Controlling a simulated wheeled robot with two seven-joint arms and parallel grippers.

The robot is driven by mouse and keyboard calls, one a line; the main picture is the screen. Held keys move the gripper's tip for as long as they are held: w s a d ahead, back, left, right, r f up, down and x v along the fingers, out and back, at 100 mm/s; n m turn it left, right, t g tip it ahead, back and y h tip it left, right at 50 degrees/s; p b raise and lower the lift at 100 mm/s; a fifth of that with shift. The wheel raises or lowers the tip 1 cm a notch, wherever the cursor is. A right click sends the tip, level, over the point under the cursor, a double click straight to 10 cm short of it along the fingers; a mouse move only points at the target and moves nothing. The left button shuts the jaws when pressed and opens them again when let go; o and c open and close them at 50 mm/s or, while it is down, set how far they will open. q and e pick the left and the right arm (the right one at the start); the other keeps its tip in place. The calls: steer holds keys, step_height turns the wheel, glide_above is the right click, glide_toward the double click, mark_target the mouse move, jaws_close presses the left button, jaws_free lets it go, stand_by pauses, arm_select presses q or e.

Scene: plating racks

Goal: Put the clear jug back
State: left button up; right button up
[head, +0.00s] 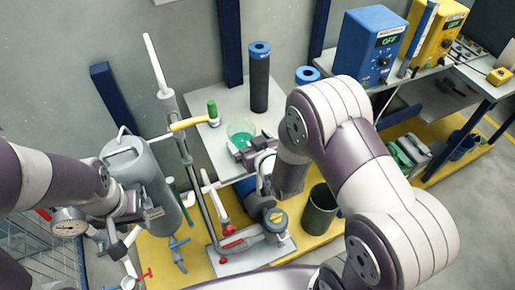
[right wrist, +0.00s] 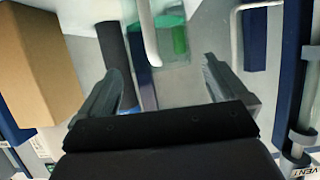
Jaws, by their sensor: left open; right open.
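The clear jug (head: 241,131) holds green liquid and stands on the grey bench behind the pump stand. My right gripper (head: 254,152) is just in front of it, its fingers partly hidden by my wrist. In the right wrist view the open right fingers (right wrist: 165,85) are spread with nothing clearly between them. Green liquid (right wrist: 180,40) shows beyond them; the jug's clear walls are hard to make out. My left gripper (head: 132,212) is open beside the grey tank (head: 137,165) at the left; whether it touches the tank is unclear.
A dark cylinder with a blue top (head: 259,80) and a green-capped item (head: 212,112) stand near the jug. A dark green bin (head: 319,212) is below right. A box (right wrist: 40,62) shows in the wrist view.

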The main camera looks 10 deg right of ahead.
steer(key=s+d+r+m+g+h, duration=0.1)
steer(key=s+d+r+g, duration=0.1)
steer(key=s+g, duration=0.4)
steer(key=s+d+r+m+g+h, duration=0.1)
steer(key=s+d+r+g, duration=0.2)
steer(key=s, duration=1)
steer(key=d+g, duration=0.2)
steer(key=g, duration=0.1)
steer(key=shift+h, duration=0.3)
